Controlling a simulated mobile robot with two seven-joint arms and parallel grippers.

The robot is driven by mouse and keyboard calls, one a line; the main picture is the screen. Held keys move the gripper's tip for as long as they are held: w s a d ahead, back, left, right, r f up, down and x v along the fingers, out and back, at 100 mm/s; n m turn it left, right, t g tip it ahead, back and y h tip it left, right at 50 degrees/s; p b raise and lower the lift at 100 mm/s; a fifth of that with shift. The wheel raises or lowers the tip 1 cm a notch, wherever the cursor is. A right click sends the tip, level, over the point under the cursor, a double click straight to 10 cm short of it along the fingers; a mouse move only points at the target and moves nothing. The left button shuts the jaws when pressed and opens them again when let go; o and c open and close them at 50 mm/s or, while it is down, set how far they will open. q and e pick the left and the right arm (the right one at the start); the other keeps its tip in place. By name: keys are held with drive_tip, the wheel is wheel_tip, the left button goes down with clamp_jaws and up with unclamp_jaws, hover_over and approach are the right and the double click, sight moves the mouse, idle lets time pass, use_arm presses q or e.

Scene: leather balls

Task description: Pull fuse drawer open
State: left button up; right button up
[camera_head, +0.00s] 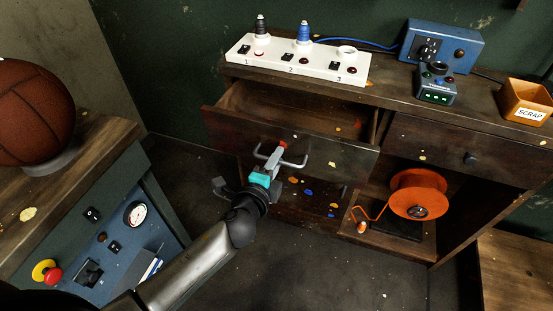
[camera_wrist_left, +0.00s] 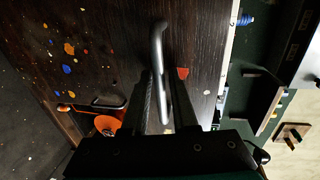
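The fuse drawer (camera_head: 322,149) in the dark wooden bench stands open, and its hollow inside shows behind the front board. A grey bar handle (camera_head: 293,163) is fixed to the front board. My left gripper (camera_head: 274,160) is at this handle, with its fingers on either side of the bar. In the left wrist view the handle (camera_wrist_left: 157,50) runs between the two narrowly spaced fingers of the gripper (camera_wrist_left: 167,75), which look shut on it. The drawer front (camera_wrist_left: 110,40) fills much of that view. My right gripper is not in view.
A white fuse strip (camera_head: 300,69), blue boxes and an orange scrap bin (camera_head: 526,102) stand on the bench top. A closed drawer (camera_head: 468,150) is at right, above an orange reel (camera_head: 418,193). A control cabinet (camera_head: 110,235) with a ball (camera_head: 35,110) stands at left.

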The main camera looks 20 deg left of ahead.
use_arm(q)
drive_tip(key=shift+s, duration=0.2)
drive_tip(key=v, duration=1.4)
drive_tip(key=shift+s+p, duration=0.3)
drive_tip(key=shift+s, duration=0.1)
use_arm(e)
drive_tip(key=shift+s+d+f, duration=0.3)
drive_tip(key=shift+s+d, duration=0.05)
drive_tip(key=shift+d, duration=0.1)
use_arm(q)
drive_tip(key=shift+r, duration=0.1)
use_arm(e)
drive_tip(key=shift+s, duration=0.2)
